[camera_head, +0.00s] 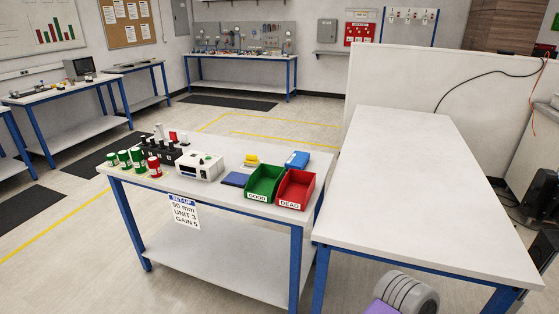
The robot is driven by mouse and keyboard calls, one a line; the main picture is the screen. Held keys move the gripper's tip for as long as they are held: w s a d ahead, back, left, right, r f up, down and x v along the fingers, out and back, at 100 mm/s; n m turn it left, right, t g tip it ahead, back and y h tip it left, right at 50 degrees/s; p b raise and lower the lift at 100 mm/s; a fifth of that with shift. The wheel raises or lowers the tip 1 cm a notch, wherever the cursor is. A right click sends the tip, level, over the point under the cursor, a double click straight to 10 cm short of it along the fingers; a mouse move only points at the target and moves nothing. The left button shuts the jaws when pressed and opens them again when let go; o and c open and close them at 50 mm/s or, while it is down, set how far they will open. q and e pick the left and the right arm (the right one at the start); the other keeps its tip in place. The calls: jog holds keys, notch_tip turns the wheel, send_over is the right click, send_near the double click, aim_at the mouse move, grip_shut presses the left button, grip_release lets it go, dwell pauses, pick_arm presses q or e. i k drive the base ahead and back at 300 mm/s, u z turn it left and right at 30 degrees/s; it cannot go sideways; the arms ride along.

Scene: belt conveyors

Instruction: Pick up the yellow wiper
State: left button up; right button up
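A small yellow object (251,160), which looks like the yellow wiper, lies on the white top of the workbench (222,163). It is behind the dark blue flat pad (235,179) and the green bin, and to the right of the white instrument box. It is small in the view, so its exact shape is hard to tell.
The green GOOD bin (264,182) and red DEAD bin (295,189) stand at the bench's right end, near a blue box (297,160). A white instrument (200,167), a black rack (165,152) and several green and red cans stand left. An empty white table (415,190) adjoins at right.

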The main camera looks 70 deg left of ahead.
aim_at(252, 161)
jog(key=u, duration=2.85)
jog(key=k, duration=0.25)
jog(key=u, duration=2.65)
jog(key=i, duration=0.15)
jog(key=z, duration=1.85)
jog(key=i, duration=1.65)
jog(key=z, duration=1.7)
jog(key=i, duration=0.65)
jog(key=z, duration=0.65)
